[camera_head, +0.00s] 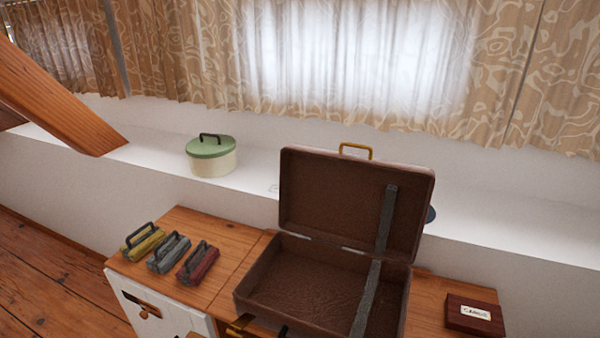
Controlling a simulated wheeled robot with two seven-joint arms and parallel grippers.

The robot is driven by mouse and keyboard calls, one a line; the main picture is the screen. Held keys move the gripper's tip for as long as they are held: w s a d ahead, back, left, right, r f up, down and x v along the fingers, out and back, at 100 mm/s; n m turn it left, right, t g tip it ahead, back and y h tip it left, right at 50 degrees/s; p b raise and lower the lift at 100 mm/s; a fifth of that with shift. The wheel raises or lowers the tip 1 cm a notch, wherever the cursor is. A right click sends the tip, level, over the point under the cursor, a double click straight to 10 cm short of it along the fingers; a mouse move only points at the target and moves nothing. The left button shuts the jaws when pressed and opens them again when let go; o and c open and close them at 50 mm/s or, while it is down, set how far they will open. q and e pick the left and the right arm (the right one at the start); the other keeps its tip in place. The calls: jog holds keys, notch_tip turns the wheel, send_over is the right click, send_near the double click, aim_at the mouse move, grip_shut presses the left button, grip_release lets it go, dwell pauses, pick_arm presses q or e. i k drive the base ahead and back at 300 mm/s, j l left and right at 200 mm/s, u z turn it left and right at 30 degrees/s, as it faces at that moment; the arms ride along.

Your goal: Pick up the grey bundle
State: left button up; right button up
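The grey bundle (169,253) lies on the left part of the wooden cabinet top (232,237). It is a rolled bundle with a dark handle on its upper side. It lies between a yellow bundle (143,242) on its left and a red bundle (198,264) on its right, each with a similar dark handle. Neither of my grippers shows in the head view.
An open, empty brown suitcase (310,281) stands right of the bundles, with a grey strap across its inside. A small dark red box (474,315) lies further right. A green-lidded pot (211,157) stands on the white ledge (500,220) behind. A timber brace (50,98) slants at upper left.

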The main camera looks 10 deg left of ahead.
aim_at(167, 253)
jog(key=u, duration=0.85)
